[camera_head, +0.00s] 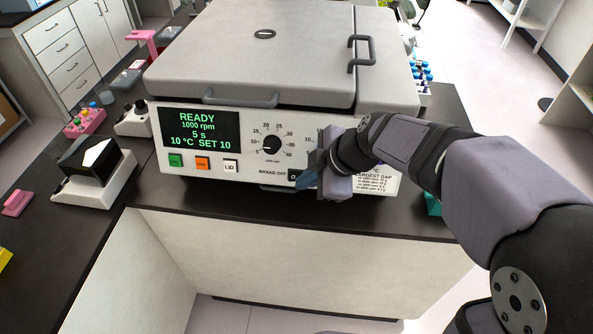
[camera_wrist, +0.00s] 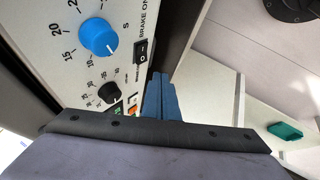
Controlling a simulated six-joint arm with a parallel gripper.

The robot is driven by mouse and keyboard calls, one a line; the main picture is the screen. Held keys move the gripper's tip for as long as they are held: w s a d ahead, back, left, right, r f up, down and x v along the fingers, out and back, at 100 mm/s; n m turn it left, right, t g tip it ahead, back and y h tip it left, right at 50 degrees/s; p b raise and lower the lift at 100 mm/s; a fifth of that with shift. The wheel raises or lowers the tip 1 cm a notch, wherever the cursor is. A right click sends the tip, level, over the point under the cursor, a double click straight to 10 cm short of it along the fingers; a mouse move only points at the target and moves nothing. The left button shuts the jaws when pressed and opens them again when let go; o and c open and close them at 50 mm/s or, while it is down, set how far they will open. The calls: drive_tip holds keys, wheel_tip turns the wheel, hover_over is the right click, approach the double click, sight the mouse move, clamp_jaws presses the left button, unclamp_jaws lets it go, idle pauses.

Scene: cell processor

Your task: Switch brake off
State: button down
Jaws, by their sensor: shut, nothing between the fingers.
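A grey centrifuge (camera_head: 250,60) with a white front panel stands on the black bench. Its brake switch (camera_head: 292,175) is a small black rocker at the panel's lower edge, beside the label "BRAKE OFF". The rocker also shows in the wrist view (camera_wrist: 144,50), near the label "BRAKE ON". My gripper (camera_head: 304,181) is shut and empty, its blue fingertips close to the right of the switch in the head view. In the wrist view the fingers (camera_wrist: 160,95) lie near the switch; I cannot tell whether they touch it. Which way the rocker is tipped is unclear.
The display (camera_head: 198,131) reads READY, 1000 rpm, 5 s, 10 °C. A black speed knob (camera_head: 271,145), green, orange and white LID buttons (camera_head: 231,166), and a blue knob (camera_wrist: 98,37) are nearby. A front handle (camera_head: 240,101) projects above. Open floor lies before the bench.

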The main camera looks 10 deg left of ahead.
sight(289, 177)
drive_tip(key=w+a+f+p, duration=0.2)
drive_tip(key=w+f, duration=0.2)
drive_tip(key=shift+w+a+p, duration=0.25)
drive_tip(key=shift+w+p, duration=0.05)
drive_tip(key=shift+p, duration=0.05)
idle(0.5)
drive_tip(key=shift+w+a+m+t, duration=0.2)
drive_tip(key=shift+m+t, duration=0.1)
drive_tip(key=shift+m, duration=0.1)
drive_tip(key=shift+w+a+f+h+b, duration=0.15)
drive_tip(key=shift+f+h+b, duration=0.2)
drive_tip(key=shift+b, duration=0.8)
drive_tip(key=shift+r+b, duration=0.1)
drive_tip(key=shift+b, duration=0.3)
drive_tip(key=shift+r, duration=0.1)
drive_tip(key=shift+a+r+b, duration=0.1)
drive_tip(key=shift+r+b, duration=0.15)
drive_tip(key=shift+b, duration=0.05)
